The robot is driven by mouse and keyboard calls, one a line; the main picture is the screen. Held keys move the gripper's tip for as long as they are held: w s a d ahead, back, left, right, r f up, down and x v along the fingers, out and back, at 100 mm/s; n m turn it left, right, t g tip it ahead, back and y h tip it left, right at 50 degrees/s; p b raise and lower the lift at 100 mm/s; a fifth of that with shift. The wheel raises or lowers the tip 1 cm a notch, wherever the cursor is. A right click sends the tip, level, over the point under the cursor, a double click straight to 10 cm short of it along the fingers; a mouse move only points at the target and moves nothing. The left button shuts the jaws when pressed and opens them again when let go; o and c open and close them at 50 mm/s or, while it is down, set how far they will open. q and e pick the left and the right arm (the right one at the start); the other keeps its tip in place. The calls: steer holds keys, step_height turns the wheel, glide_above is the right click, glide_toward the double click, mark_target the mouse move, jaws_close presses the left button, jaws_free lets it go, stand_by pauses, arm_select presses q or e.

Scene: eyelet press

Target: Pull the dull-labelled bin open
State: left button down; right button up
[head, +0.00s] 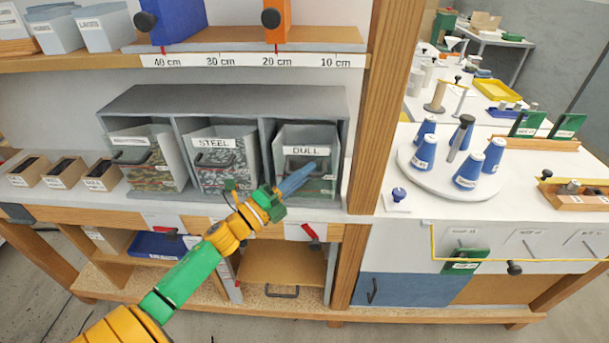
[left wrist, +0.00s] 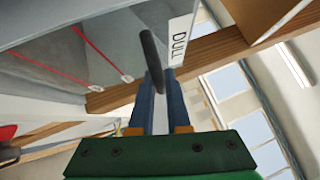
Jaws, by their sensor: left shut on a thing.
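The grey bin labelled DULL (head: 306,149) sits in the right compartment of the grey bin rack (head: 225,101). My left gripper (head: 311,168) reaches its front from below and left in the head view. In the left wrist view the DULL label (left wrist: 180,40) is just right of the dark bar handle (left wrist: 151,58). The blue fingers of my left gripper (left wrist: 160,82) are shut on this handle near its lower end. In the head view the fingers partly cover the bin's lower front. My right gripper is in neither view.
The STEEL bin (head: 213,142) and another bin (head: 136,145) fill the other compartments. Small boxes (head: 66,173) stand left of the rack. A wooden post (head: 379,105) rises close on the right. Beyond it, a white turntable (head: 476,187) carries blue cones.

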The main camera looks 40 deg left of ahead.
arm_select(q)
steer(key=s+d+f+m+t+h+b, duration=0.2)
steer(key=s+d+f+m+h+b, duration=0.1)
steer(key=b, duration=1)
steer(key=shift+s+f+m+h+b, duration=0.35)
steer(key=shift+s+f+m+h, duration=0.6)
steer(key=shift+m, duration=0.85)
steer(key=shift+s+d+r+y, duration=0.1)
steer(key=shift+s+y, duration=0.05)
steer(key=shift+y, duration=0.1)
steer(key=c, duration=0.9)
jaws_free()
steer(key=b+v, duration=0.2)
steer(key=v, duration=0.5)
